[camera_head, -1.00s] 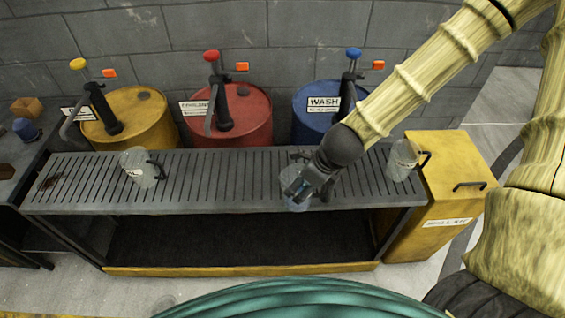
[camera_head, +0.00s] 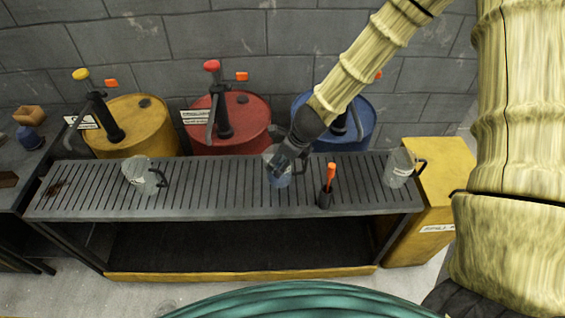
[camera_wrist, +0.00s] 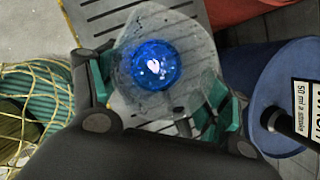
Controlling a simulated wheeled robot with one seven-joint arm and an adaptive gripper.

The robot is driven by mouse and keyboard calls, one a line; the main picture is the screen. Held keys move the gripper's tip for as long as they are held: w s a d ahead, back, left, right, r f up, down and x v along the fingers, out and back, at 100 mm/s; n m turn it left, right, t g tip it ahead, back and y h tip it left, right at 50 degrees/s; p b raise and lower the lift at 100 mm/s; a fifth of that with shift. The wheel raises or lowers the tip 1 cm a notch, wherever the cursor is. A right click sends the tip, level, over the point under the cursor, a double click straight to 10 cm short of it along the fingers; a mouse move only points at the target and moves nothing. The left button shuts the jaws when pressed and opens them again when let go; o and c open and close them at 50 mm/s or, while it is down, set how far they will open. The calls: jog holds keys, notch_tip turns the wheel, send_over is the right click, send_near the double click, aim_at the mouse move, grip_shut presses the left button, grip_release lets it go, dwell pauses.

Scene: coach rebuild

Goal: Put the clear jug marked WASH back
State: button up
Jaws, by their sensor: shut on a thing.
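My gripper (camera_head: 287,158) is shut on a clear jug (camera_head: 278,174) with blue liquid in it, over the middle of the slatted bench (camera_head: 225,198). In the wrist view the jug (camera_wrist: 142,101) sits between the green-padded fingers of my gripper (camera_wrist: 165,97), and the blue liquid shows in its bottom. No marking on this jug is readable. I cannot tell whether its base touches the slats. Another clear jug (camera_head: 138,176) stands at the bench's left, and a third (camera_head: 400,168) at its right end; their labels are too small to read.
A yellow drum (camera_head: 135,125), a red drum (camera_head: 247,120) and a blue drum (camera_head: 361,118) with pumps stand behind the bench. A yellow cabinet (camera_head: 440,160) stands at the right.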

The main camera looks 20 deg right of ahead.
jog(key=shift+w+f+p, duration=0.2)
jog(key=shift+f, duration=0.7)
jog(key=shift+w+f+p, duration=0.15)
jog(key=shift+f, duration=0.75)
jog(key=shift+f, duration=0.15)
jog(key=o, duration=1.7)
jog(key=shift+b+v, duration=0.4)
jog(key=shift+v, duration=5.75)
jog(key=shift+a, duration=0.1)
